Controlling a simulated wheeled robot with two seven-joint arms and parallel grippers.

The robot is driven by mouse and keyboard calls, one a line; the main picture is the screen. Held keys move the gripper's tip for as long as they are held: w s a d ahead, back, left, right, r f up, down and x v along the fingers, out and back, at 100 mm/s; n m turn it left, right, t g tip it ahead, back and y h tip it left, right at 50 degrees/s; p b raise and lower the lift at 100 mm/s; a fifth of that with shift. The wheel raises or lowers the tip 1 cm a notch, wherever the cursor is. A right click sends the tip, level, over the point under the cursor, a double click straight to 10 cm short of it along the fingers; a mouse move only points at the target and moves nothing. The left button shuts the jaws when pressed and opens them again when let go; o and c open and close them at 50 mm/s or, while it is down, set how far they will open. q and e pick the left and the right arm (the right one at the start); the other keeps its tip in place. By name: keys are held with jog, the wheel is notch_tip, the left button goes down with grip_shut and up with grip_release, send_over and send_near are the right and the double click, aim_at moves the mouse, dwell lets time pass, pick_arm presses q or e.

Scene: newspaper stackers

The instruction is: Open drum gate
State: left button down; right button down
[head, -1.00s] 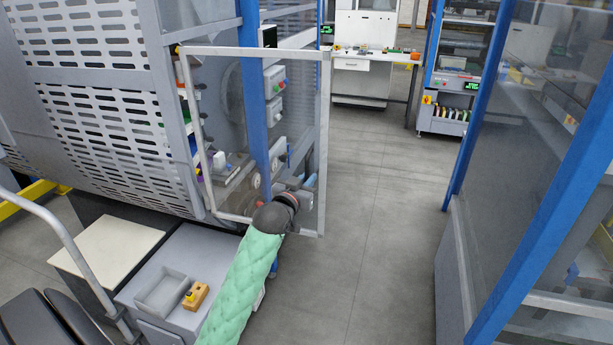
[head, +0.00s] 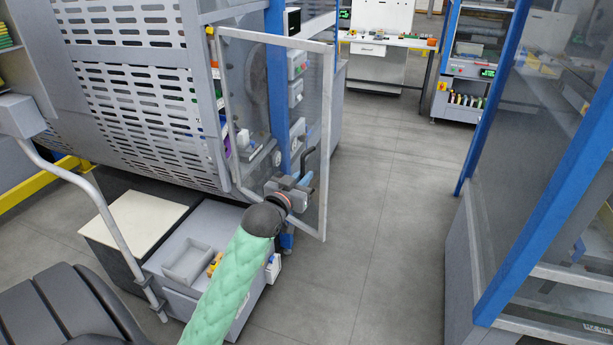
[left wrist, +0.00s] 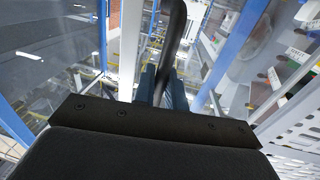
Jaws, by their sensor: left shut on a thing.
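The drum gate (head: 327,140) is a clear panel in a light grey frame beside the perforated grey drum housing (head: 130,90) in the head view. It stands at an angle out from the housing, with its free edge to the right. My left gripper (head: 304,184) is at the lower part of the gate, shut on its dark curved handle (head: 307,160). In the left wrist view the handle (left wrist: 174,45) runs up from between the blue fingers (left wrist: 164,88). My right gripper is not in view.
A low grey cabinet with a tray (head: 188,264) stands below the drum. A blue-framed clear enclosure (head: 540,150) is on the right. Grey floor (head: 385,210) is free between it and the gate. A workbench (head: 385,42) stands at the back.

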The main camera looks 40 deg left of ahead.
pick_arm(q)
jog(key=shift+s+r, duration=0.1)
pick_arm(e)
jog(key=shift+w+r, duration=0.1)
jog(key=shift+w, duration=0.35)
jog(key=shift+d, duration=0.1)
